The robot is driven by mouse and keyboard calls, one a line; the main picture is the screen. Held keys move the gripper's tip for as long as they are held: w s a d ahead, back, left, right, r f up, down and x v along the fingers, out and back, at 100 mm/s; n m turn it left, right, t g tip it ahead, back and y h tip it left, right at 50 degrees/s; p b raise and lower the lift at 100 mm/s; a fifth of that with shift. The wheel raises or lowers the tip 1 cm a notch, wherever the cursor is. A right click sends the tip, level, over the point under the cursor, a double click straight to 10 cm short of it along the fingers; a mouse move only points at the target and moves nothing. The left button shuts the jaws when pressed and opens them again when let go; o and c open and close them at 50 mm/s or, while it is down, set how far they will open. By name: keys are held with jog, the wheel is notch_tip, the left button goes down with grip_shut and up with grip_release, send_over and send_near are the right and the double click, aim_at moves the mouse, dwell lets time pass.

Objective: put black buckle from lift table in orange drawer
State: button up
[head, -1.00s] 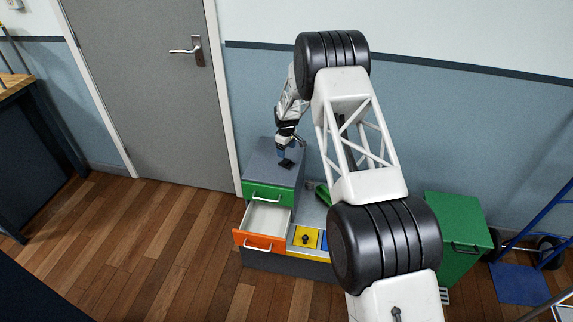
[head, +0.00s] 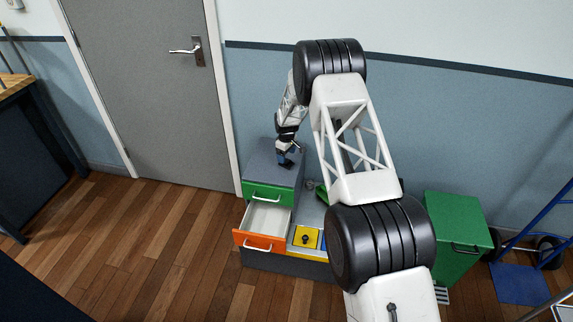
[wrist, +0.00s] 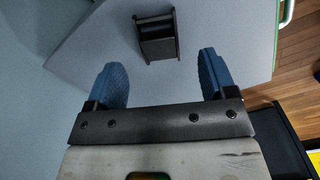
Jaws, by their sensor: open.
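The black buckle (wrist: 157,38) lies on the grey top of the lift table (wrist: 95,48), seen in the wrist view. My gripper (wrist: 160,68) is open, with its two blue fingers to either side of and short of the buckle, touching nothing that I can see. In the head view my gripper (head: 287,158) is low over the grey top of the green-fronted cabinet (head: 258,168), and I cannot make out the buckle apart from it. The orange drawer (head: 259,242) below is pulled out, and its pale inside looks empty.
A yellow bin (head: 305,238) with a dark knob-like item and a blue bin (head: 324,240) sit right of the drawer. A green cabinet (head: 456,238) stands further right. The wall and grey door (head: 140,80) are behind. Floor in front is clear.

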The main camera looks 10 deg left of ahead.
aim_at(287, 161)
jog(key=shift+f, duration=2.25)
jog(key=c, duration=1.1)
jog(key=shift+r, duration=0.1)
jog(key=shift+r, duration=1.45)
jog(key=shift+s+d+r, duration=0.1)
jog(key=shift+r, duration=0.2)
jog(key=s+d, duration=0.3)
jog(key=s, duration=0.4)
jog(key=s+d+r, duration=0.1)
jog(key=s+d, duration=0.2)
jog(key=s, duration=0.4)
jog(key=shift+s+r, duration=0.15)
jog(key=shift+s, duration=0.1)
